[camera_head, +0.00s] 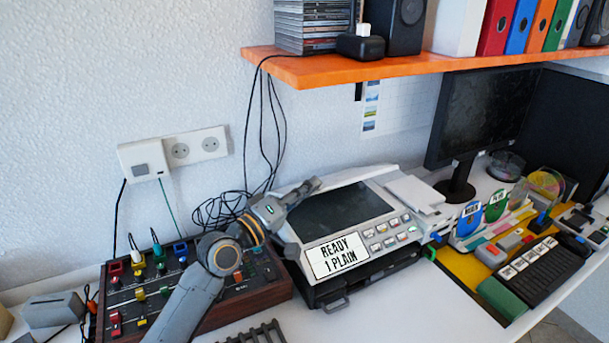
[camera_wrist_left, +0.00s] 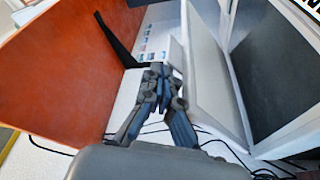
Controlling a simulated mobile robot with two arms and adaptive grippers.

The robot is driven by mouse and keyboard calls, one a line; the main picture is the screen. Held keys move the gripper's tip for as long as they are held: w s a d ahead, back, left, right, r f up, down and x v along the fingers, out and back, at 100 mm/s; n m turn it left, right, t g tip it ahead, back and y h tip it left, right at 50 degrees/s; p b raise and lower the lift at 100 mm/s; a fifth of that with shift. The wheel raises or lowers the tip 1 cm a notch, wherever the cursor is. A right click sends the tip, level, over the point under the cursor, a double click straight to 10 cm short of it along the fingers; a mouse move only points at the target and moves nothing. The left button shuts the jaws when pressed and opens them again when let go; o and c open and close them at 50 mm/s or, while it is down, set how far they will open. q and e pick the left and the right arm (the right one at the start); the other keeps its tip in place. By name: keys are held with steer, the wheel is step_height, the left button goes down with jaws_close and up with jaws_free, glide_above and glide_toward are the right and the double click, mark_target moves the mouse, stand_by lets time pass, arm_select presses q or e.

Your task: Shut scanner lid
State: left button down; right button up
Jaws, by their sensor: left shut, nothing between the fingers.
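The scanner (camera_head: 385,262) is a pale machine with a dark glass (camera_head: 342,210), buttons and a sign reading "READY 1 PLAIN". In the left wrist view, the dark glass (camera_wrist_left: 270,75) is at right. A pale flat panel (camera_wrist_left: 212,75) stands beside it, on the shelf side; it looks like the raised lid, but I cannot be sure. My left gripper (camera_head: 312,186) is shut and empty over the scanner's rear left part in the head view. In the wrist view its fingers (camera_wrist_left: 158,78) are left of the pale panel; I cannot tell whether they touch it. My right gripper is not in view.
An orange shelf (camera_head: 400,66) with discs and binders overhangs the back. A mixer panel (camera_head: 135,310) stands left of the scanner, with black cables (camera_head: 225,207) behind.

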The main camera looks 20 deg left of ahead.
arm_select(q)
steer(key=shift+s+d+f, duration=0.1)
steer(key=shift+f, duration=0.1)
stand_by(0.4)
steer(key=v, duration=1.2)
steer(key=w+d+r+m+g+y+p, duration=0.1)
steer(key=w+d+r+m+g+p, duration=0.2)
steer(key=m+g+p, duration=0.45)
steer(key=w+r+m+g+p, duration=0.45)
steer(key=m+p, duration=0.35)
steer(key=p, duration=0.2)
steer(key=w+d+f+p, duration=0.1)
steer(key=d+f, duration=0.1)
steer(key=f, duration=0.1)
steer(key=w+d+f+p, duration=0.1)
steer(key=d+f, duration=0.1)
steer(key=f, duration=0.1)
steer(key=w+d+f+p, duration=0.1)
steer(key=d+f, duration=0.1)
steer(key=f, duration=0.2)
steer(key=shift+w+d+f, duration=0.15)
steer(key=shift+w, duration=0.05)
steer(key=shift+s+f, duration=0.1)
steer(key=shift+f, duration=0.5)
